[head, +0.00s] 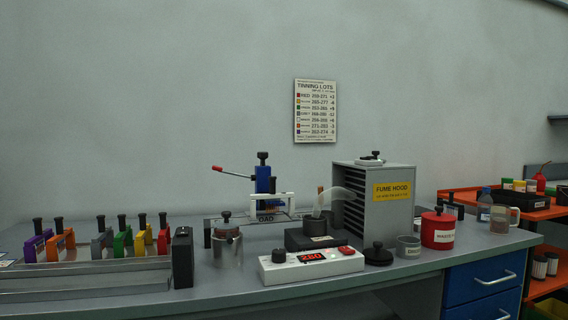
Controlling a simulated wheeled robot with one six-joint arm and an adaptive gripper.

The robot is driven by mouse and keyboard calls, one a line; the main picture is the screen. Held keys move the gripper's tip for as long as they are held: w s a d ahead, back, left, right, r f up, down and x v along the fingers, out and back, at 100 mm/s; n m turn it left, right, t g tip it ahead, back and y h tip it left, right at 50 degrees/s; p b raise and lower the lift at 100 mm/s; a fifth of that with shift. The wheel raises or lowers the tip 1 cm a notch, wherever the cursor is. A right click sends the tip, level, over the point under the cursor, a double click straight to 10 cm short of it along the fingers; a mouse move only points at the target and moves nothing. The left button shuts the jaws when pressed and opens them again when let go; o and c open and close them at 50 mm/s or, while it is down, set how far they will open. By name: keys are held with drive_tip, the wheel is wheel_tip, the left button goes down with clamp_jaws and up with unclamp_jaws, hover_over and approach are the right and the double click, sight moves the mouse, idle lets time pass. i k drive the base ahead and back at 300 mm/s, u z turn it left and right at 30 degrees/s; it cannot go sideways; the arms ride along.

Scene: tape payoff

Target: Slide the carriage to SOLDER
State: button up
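A rail (232,220) stands mid-bench, with a label whose visible letters look like "OAD", probably LOAD. What looks like the carriage is a white bracket (286,196) with a dark upright handle, above that label. A blue press-like post (263,180) with a black knob and a red-tipped lever rises just behind it. No SOLDER label can be read; the right part of the rail is hidden behind the soldering pot (317,228) and the fume hood (385,205). My gripper is not in view.
A white control box (311,262) reading 280 stands in front of the pot. A lidded metal jar (227,245) is at its left. Coloured cassettes (122,238) stand in a rack at left. A red canister (437,230) is right of the hood. A lot chart (315,111) hangs on the wall.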

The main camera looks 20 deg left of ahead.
sight(262, 172)
drive_tip(key=u, duration=0.05)
drive_tip(key=i, duration=0.75)
drive_tip(key=u, duration=1.1)
drive_tip(key=i, duration=0.6)
drive_tip(key=u, duration=0.6)
